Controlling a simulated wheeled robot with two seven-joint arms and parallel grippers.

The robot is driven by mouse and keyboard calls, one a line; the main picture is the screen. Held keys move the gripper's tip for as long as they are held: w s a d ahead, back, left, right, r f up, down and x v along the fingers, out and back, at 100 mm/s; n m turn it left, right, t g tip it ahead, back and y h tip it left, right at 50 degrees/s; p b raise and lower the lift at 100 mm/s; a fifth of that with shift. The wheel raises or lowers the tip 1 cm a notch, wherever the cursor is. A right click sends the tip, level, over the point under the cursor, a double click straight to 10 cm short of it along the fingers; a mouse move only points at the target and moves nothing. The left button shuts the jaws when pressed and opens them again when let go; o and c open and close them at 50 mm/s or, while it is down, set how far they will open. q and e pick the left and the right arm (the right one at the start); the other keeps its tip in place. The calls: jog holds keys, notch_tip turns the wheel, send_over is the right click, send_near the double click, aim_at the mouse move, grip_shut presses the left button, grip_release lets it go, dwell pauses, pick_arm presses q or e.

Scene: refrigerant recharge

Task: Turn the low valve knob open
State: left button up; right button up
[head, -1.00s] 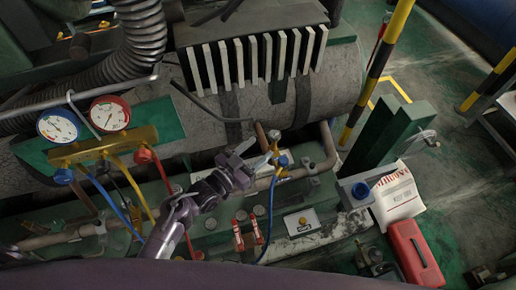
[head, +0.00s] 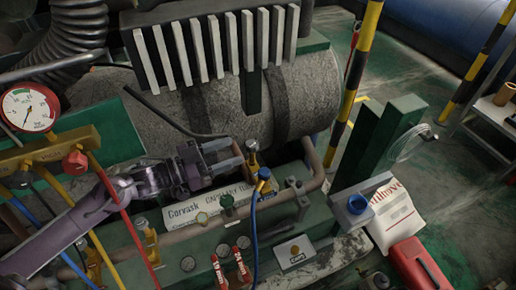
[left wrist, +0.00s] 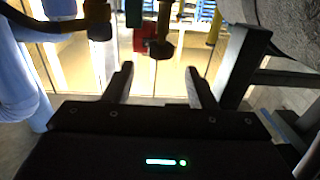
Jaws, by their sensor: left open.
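Which knob is the low valve is not labelled legibly. My left gripper (head: 236,154) is open, well right of the manifold. Its fingertips are close to a brass fitting (head: 252,156) on the pipe, beside a blue-capped fitting (head: 264,177); contact cannot be told. In the left wrist view the open fingers (left wrist: 160,88) have nothing between them, with a dark cylindrical part (left wrist: 160,42) beyond. My right gripper is out of view.
The finned block (head: 215,45) and large cylinder lie behind. Red-handled valves (head: 230,265), a green post (head: 375,150) and a red case (head: 418,265) are to the right.

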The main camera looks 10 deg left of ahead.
aim_at(251, 144)
pick_arm(q)
jog(key=x, duration=0.7)
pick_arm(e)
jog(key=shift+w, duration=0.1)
pick_arm(q)
jog(key=shift+c, duration=0.2)
